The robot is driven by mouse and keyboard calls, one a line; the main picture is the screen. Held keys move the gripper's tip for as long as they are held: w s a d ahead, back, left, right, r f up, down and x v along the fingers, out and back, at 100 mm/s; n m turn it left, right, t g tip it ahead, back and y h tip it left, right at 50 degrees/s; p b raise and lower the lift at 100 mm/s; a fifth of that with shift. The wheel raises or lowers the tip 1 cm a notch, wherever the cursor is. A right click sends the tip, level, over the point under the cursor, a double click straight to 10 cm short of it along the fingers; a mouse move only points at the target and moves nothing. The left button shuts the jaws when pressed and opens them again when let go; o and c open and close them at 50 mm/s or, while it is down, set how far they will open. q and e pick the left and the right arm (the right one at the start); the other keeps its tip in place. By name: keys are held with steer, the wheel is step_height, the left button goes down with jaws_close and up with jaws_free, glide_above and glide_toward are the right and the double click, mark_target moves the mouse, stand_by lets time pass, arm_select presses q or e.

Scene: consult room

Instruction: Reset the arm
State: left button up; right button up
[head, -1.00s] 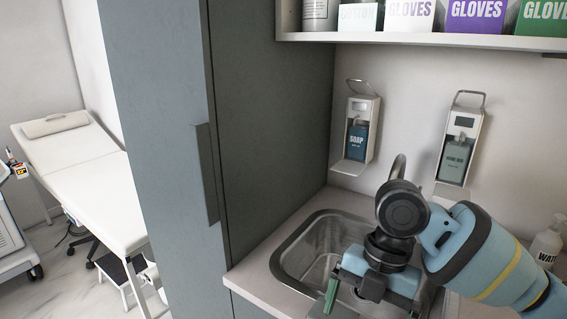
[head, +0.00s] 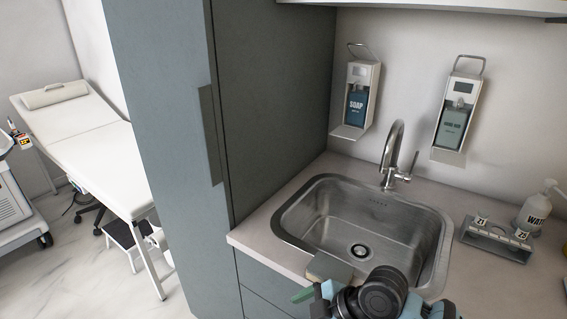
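My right arm shows at the bottom of the head view, in front of the sink (head: 330,235). Its gripper (head: 318,285) is low at the sink's front edge, with a green-tipped finger pointing left. The dark round wrist joint and the picture's lower edge hide much of the gripper, so its opening is not clear. A flat grey-green piece lies beside the finger over the front rim; I cannot tell whether it is part of the gripper. My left gripper is not in view.
A curved tap (head: 392,152) stands behind the sink. Soap (head: 357,95) and second (head: 457,115) dispensers hang on the wall. A small rack (head: 495,240) and pump bottle (head: 535,212) stand at right. A tall grey cabinet (head: 165,130) borders the left; an exam bed (head: 85,150) is beyond.

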steer(key=s+d+f+m+t+h, duration=0.1)
steer(key=s+d+f+m+t, duration=0.15)
steer(key=f+m, duration=0.35)
steer(key=s+d+f+m+t, duration=0.2)
steer(key=s+f+m+t, duration=0.1)
steer(key=f+m, duration=0.3)
steer(key=s+d+f+m+t+h, duration=0.1)
steer(key=s+d+f, duration=0.3)
steer(key=s, duration=0.4)
steer(key=s+d+f+m+t+h, duration=0.1)
steer(key=s+d+f+m+h, duration=0.3)
steer(key=s+d, duration=0.3)
steer(key=shift+s+d+f, duration=0.15)
steer(key=shift+s+d, duration=0.15)
steer(key=shift+s, duration=0.3)
